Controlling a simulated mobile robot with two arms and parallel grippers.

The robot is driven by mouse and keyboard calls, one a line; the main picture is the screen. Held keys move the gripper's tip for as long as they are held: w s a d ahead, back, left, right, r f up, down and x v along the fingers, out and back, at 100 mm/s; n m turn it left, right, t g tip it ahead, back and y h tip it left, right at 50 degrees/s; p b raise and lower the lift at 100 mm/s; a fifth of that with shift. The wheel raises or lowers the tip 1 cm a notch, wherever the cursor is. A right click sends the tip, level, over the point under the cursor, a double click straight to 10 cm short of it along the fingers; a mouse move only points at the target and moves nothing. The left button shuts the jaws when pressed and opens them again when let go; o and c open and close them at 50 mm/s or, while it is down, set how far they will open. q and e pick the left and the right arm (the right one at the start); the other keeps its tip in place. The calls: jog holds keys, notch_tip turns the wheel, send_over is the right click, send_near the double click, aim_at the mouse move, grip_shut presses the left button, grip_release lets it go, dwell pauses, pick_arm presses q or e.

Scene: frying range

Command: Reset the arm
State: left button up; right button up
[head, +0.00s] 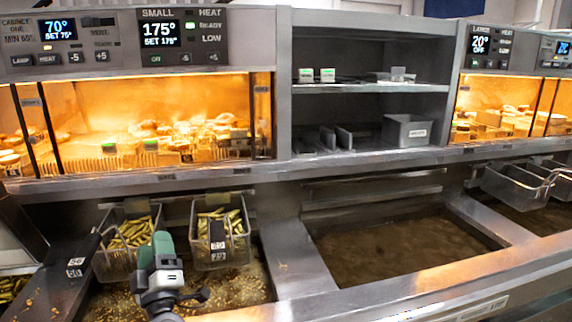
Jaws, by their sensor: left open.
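My left gripper (163,273), grey and black with a green part, is at the lower left of the head view, in front of the fryer. It is open, and I see nothing held in it. It overlaps the lower right edge of the left fry basket (115,265) in the picture; I cannot tell whether they touch. A second fry basket (235,252) hangs just right of it, apart from the gripper. Both baskets hold fries. My right gripper is not in view.
An oil vat (395,250) without a basket lies at centre right. Empty wire baskets (515,185) hang at the far right. Lit heated cabinets (165,125) and a grey shelf unit (365,88) stand behind. A metal front ledge (430,285) runs along the vats.

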pick_arm(q)
jog(key=s+d+f+m+g+h, duration=0.4)
jog(key=s+d+f+m+h, duration=0.25)
jog(key=f+m+h, duration=0.2)
jog(key=s+d+f+m+g+h, duration=0.5)
jog(key=s+f+m+h, duration=0.2)
jog(key=f+m, duration=0.2)
jog(key=s+a+f+g+y, duration=0.3)
jog(key=s+f+g, duration=0.2)
jog(key=s, duration=0.5)
jog(key=s+a+f+g+y, duration=0.25)
jog(key=s+f+g, duration=0.2)
jog(key=s, duration=0.55)
notch_tip(320, 180, down, 27)
jog(key=s+g, duration=0.1)
jog(key=g, duration=0.1)
jog(key=s+a+f, duration=0.3)
jog(key=s+f, duration=1.1)
jog(key=s, duration=0.2)
jog(key=shift+f+m+g, duration=0.3)
jog(key=shift+m+g, duration=0.15)
